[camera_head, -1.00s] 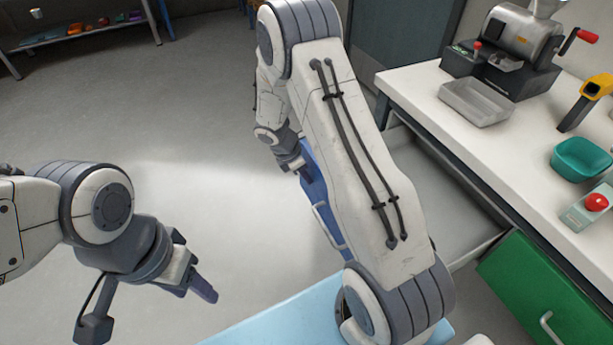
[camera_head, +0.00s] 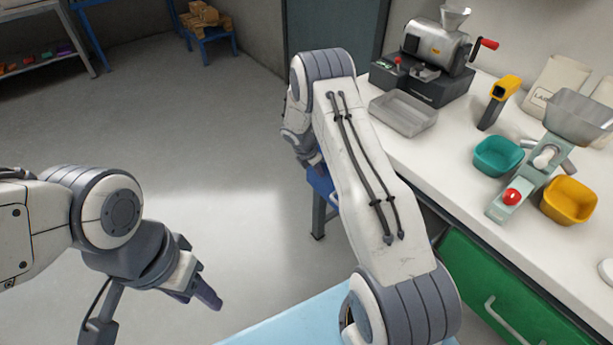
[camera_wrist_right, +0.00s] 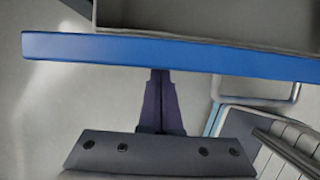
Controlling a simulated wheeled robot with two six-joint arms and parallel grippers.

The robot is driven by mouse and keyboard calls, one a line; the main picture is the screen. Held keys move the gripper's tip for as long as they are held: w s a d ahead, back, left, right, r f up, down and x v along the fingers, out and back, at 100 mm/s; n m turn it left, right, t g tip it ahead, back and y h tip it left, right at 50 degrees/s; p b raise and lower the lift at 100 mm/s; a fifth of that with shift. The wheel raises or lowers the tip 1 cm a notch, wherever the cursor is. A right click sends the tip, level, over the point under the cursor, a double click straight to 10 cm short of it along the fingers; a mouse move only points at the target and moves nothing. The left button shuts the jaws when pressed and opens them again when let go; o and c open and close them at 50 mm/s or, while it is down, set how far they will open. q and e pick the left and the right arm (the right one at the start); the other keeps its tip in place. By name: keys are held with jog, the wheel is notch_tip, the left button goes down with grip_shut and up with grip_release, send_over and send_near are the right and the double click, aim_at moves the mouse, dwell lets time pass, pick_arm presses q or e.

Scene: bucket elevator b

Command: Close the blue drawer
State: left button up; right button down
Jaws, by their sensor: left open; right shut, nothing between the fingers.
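The blue drawer (camera_head: 321,183) shows as a small piece of its front beside my right forearm, which hides most of it. In the right wrist view its blue front (camera_wrist_right: 120,50) runs across the picture, with the open grey drawer box behind it and a metal handle (camera_wrist_right: 288,93) at right. My right gripper (camera_head: 318,167) is shut and empty. Its fingertips (camera_wrist_right: 160,75) are at the outer side of the blue front, seemingly touching it. My left gripper (camera_head: 205,290) is open and empty over the floor at left, away from the drawer.
The white counter (camera_head: 440,165) at right holds a grinder (camera_head: 435,45), a metal tray (camera_head: 403,112), a yellow handheld device (camera_head: 500,95), and teal (camera_head: 497,155) and yellow bowls (camera_head: 568,200). A green drawer (camera_head: 510,300) is below. The floor at left is clear.

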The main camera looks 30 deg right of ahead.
jog(key=shift+w+d, duration=0.2)
jog(key=shift+d, duration=0.8)
jog(key=shift+w+d, duration=0.2)
jog(key=shift+d, duration=0.8)
jog(key=shift+a, duration=0.1)
